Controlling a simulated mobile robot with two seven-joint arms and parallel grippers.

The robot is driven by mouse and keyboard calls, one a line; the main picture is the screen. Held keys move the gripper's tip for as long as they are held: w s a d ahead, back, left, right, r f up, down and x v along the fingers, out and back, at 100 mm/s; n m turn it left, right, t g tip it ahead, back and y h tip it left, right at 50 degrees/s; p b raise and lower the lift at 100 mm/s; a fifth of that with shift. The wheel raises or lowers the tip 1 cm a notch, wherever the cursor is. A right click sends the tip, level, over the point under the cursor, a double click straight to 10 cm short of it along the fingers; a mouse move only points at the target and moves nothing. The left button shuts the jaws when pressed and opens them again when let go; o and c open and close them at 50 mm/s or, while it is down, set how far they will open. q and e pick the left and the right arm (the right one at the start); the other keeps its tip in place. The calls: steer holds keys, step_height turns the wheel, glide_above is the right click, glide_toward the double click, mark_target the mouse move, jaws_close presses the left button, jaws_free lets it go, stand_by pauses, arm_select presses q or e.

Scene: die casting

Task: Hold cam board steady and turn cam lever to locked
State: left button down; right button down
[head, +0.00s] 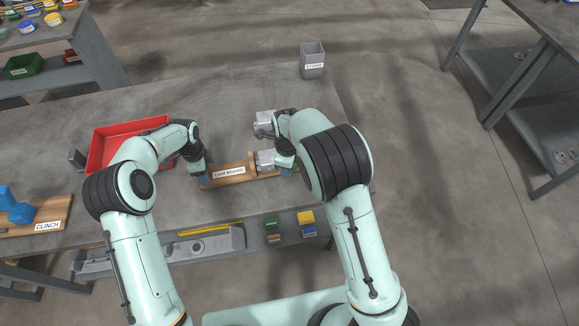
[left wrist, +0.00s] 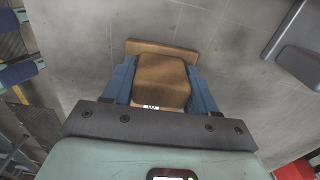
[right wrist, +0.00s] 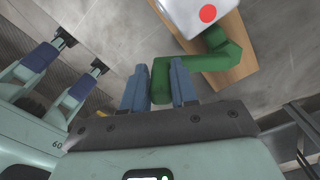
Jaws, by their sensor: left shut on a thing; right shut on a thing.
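The wooden cam board (head: 236,179) lies on the grey table, its label facing me. My left gripper (head: 204,181) is at its left end. In the left wrist view my left gripper (left wrist: 161,88) is shut on a wooden block of the board (left wrist: 160,75), one blue finger on each side. A pale block (head: 265,160) stands on the board's right part. In the right wrist view it is white with a red dot (right wrist: 207,14), beside the bent green cam lever (right wrist: 215,58). My right gripper (right wrist: 156,84) is shut on the lever's end. In the head view my right wrist mostly hides the lever.
A red tray (head: 100,150) lies behind my left arm. A grey bin labelled STORE (head: 312,62) stands at the back edge. A CLINCH board with a blue part (head: 48,212) lies at the left. The table's middle back is clear.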

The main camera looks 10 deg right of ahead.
steer(key=shift+w+a, duration=0.1)
steer(key=shift+w, duration=0.05)
steer(key=c, duration=1)
jaws_free()
steer(key=shift+o, duration=0.2)
steer(key=shift+r, duration=0.1)
step_height(320, 180, up, 12)
